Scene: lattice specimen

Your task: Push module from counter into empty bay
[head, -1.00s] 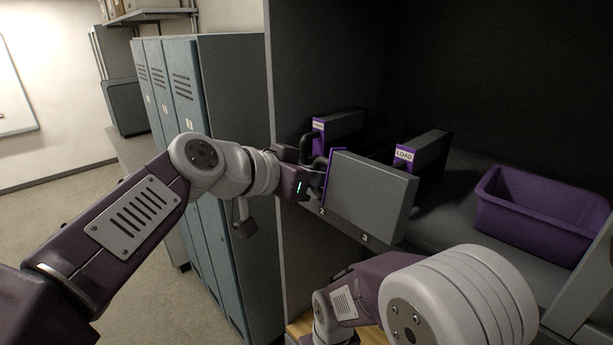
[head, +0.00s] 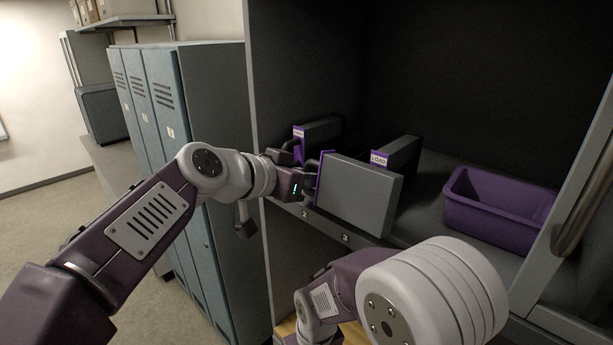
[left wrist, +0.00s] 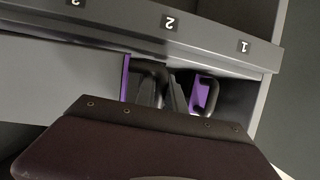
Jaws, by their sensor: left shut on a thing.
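A grey box-shaped module (head: 357,196) with a purple front edge is at the shelf's front edge in the head view, its broad side toward the camera. My left gripper (head: 308,181) is shut on its dark handle at the purple end. Two other modules stand farther back: one with a purple front (head: 299,146) at left, one labelled LOAD (head: 379,159) at right. The empty bay cannot be made out clearly. My right arm crosses below; its gripper is outside the picture.
The shelf edge carries number labels, 2 (head: 304,214) and 3 (head: 345,238); label 1 (left wrist: 243,46) shows in the left wrist view. A purple bin (head: 497,213) sits to the right on the shelf. Blue lockers (head: 215,130) stand left of the cabinet wall.

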